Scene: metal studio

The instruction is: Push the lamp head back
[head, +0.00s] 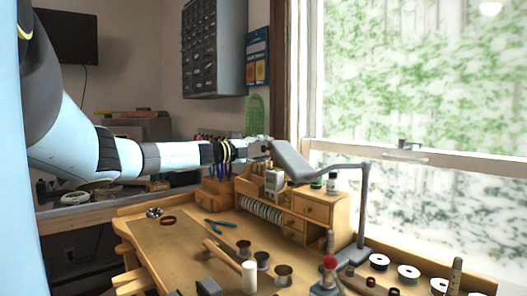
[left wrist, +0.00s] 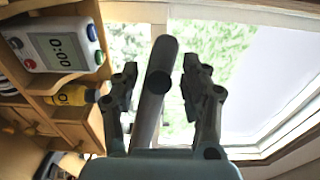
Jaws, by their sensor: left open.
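The desk lamp's grey, bar-shaped head (head: 293,160) tilts down to the right in the head view, at the end of a bent grey lamp arm (head: 362,200). My left gripper (head: 264,148) is at the upper left end of the lamp head. In the left wrist view the lamp head (left wrist: 157,85) shows as a dark grey cylinder between the two spread fingers of my left gripper (left wrist: 162,88), with gaps to both. I cannot tell whether any part of the gripper touches it. My right gripper is not in view.
A wooden organizer (head: 310,205) stands below the lamp head, with a timer (head: 273,181) and small bottles on it. The workbench (head: 185,245) holds pliers (head: 220,229), a mallet and several spools. A window (head: 420,90) is behind the lamp.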

